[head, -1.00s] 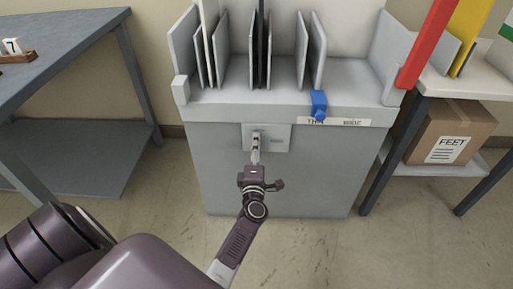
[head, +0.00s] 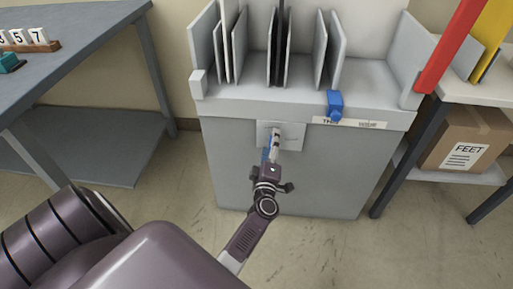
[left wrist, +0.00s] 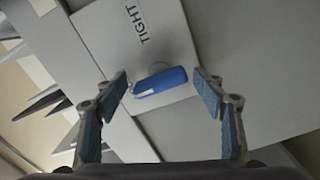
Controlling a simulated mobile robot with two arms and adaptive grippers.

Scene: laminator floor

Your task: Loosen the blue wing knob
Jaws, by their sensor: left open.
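The blue wing knob (left wrist: 160,81) shows in the left wrist view on a pale plate (left wrist: 130,40) marked TIGHT. Its wing lies nearly level in that picture, tilted slightly up to the right. My left gripper (left wrist: 163,82) is open, with one blue-padded finger on each side of the knob and visible gaps between. In the head view the left gripper (head: 275,143) is in front of the plate on the grey cabinet's front, and it hides the knob there. My right gripper is not in view.
A grey cabinet (head: 230,170) carries upright dividers on top. A blue slider (head: 335,104) sits at its front edge by a THIN/WIDE label. A table (head: 85,50) stands left; a shelf with a cardboard box (head: 465,140) stands right. Floor in front is open.

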